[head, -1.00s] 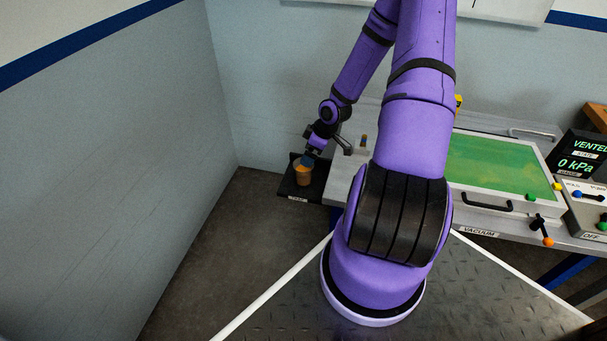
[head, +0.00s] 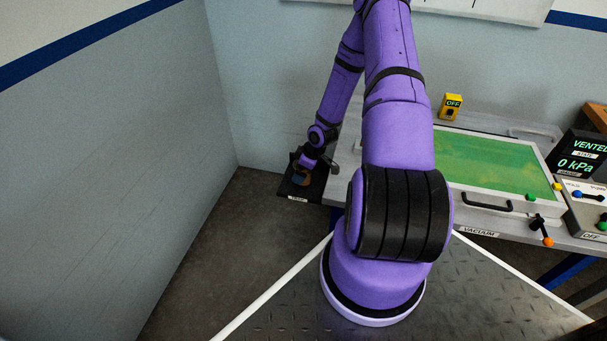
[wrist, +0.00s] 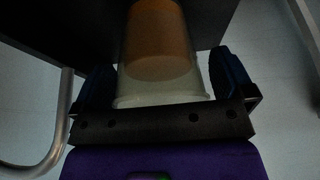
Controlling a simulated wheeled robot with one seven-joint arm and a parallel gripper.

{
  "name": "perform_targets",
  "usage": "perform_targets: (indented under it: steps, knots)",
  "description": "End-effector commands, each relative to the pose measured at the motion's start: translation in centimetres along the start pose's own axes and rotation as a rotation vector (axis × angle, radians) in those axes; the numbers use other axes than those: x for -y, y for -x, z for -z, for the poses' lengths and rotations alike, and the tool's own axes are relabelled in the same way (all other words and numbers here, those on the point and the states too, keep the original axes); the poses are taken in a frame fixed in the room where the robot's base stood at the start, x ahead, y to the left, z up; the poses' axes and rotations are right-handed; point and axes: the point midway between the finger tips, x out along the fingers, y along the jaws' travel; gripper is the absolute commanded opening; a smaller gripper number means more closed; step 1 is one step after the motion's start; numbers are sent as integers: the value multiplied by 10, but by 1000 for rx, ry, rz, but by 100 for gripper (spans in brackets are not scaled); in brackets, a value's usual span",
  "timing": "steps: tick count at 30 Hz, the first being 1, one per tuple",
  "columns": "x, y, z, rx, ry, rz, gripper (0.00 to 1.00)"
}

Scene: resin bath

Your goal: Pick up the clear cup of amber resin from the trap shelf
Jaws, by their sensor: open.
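The clear cup of amber resin (wrist: 160,45) shows large between my fingers in the wrist view, its rim toward my palm. In the head view only a small orange-brown part of it (head: 299,179) shows under my gripper (head: 303,170). The cup is on the dark trap shelf (head: 288,189) at the left end of the bench. In the wrist view my gripper (wrist: 163,78) is open, with one dark finger on each side of the cup. A gap shows by the right finger; contact on the left cannot be told.
A grey curved tube (wrist: 55,135) runs left of my gripper in the wrist view. The grey wall (head: 150,170) stands left of the shelf.

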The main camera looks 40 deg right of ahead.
Motion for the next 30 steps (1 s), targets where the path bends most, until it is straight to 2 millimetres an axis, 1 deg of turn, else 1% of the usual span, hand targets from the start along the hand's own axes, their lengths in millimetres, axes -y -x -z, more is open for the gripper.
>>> perform_targets:
  steps: [5, 8, 9, 11, 12, 19, 22, 26, 30]
  knots:
    - [0, 0, 0, 0, 0, 0, 100]
    - [0, 0, 0, 0, 0, 0, 79]
    - [0, 0, 0, -1, 0, 0, 70]
    - [0, 0, 0, -1, 0, 0, 56]
    - [0, 0, 0, -1, 0, 0, 55]
    - [0, 1, 1, -1, 0, -1, 55]
    - [-1, 6, 3, -2, 0, -2, 55]
    - [-1, 23, 10, -1, 1, -4, 55]
    - [-1, 47, 20, -2, 0, -4, 55]
